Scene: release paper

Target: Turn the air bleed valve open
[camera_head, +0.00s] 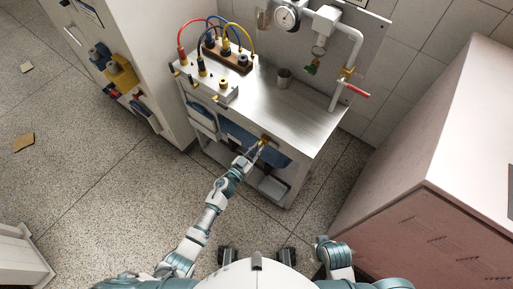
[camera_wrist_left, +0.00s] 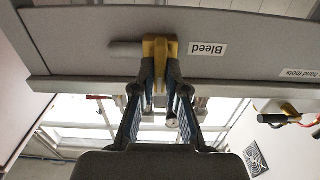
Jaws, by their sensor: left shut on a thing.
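The air bleed valve is a small brass-yellow fitting on the front edge of the metal workbench (camera_head: 300,115). In the left wrist view the valve (camera_wrist_left: 158,52) sits beside a white label reading "Bleed" (camera_wrist_left: 207,49), and a grey bar juts out to its left. My left gripper (camera_wrist_left: 159,78) is shut on the valve, one finger on each side of it. In the head view my left gripper (camera_head: 257,150) reaches the bench front from below, and the valve (camera_head: 264,141) is small there. My right gripper does not show; only part of my right arm is at the bottom.
A pink cabinet (camera_head: 440,170) stands at right. The speckled floor at left is mostly free.

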